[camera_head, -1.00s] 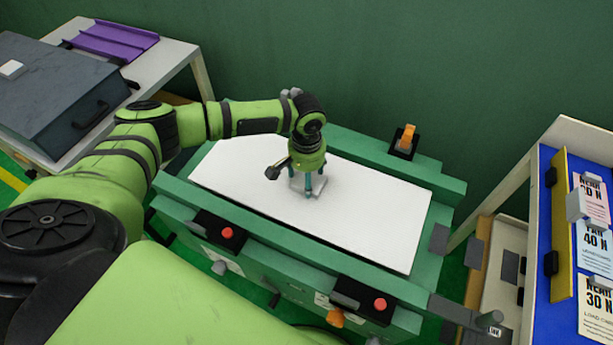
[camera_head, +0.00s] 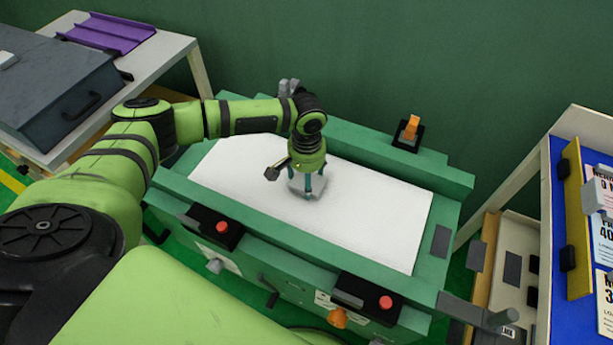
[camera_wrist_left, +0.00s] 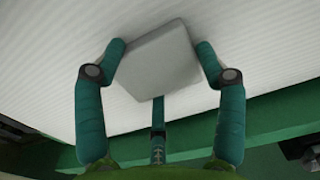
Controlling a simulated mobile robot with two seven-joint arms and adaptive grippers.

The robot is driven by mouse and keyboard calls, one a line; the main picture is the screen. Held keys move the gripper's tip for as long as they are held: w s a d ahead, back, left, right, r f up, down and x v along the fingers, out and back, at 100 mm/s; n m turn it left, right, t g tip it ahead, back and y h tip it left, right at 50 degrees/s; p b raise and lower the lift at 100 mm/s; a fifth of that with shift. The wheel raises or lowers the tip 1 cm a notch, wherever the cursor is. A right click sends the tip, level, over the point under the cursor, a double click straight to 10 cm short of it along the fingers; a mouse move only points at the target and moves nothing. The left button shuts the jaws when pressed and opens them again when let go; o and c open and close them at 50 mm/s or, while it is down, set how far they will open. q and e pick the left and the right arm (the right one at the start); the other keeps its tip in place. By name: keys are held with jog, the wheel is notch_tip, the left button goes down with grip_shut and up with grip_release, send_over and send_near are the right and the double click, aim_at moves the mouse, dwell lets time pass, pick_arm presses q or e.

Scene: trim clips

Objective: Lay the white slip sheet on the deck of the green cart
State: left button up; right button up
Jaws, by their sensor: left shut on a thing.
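The white slip sheet (camera_head: 375,215) is a flat panel over the deck of the green cart (camera_head: 445,225), between its long side rails. It lies level along the cart; I cannot tell whether it touches the deck. My left gripper (camera_head: 306,194) points down near the sheet's middle. My right gripper is not in view.
Red buttons (camera_head: 222,227) on black boxes line the cart's near side. An orange-topped black fixture (camera_head: 408,133) stands on the far rail. A bench with a dark case (camera_head: 60,90) and a purple tray (camera_head: 108,33) is at left; a blue-panelled rack (camera_head: 572,225) is at right.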

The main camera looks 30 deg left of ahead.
pick_arm(q)
jog(key=shift+f, duration=0.5)
jog(key=o, duration=1.4)
